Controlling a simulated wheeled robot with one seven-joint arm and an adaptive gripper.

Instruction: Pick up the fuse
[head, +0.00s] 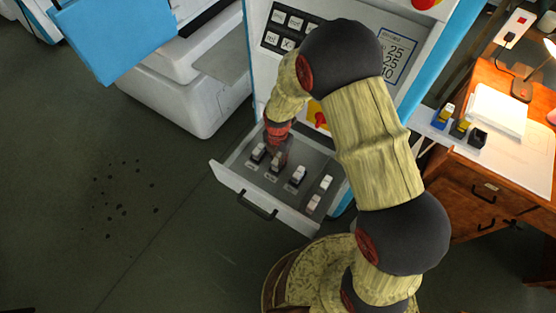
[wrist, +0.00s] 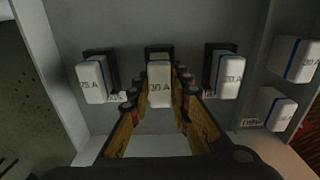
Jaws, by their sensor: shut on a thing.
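The fuse (wrist: 159,88) is a white block with a blue stripe and a dark mark that seems to read 30 A. It sits at a black holder in the open drawer (head: 232,183). My gripper (wrist: 160,76) reaches down into the drawer, its two fingers shut on this fuse from both sides. In the head view my gripper (head: 277,151) partly hides it. Similar fuses stand at black holders to the left (wrist: 92,80) and right (wrist: 229,75) of it, apart from my fingers.
Two more white fuses lie in the drawer's right part, an upper one (wrist: 296,60) and a lower one (wrist: 270,108). The drawer belongs to a white and blue machine (head: 290,22). A wooden desk (head: 487,190) stands at the right.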

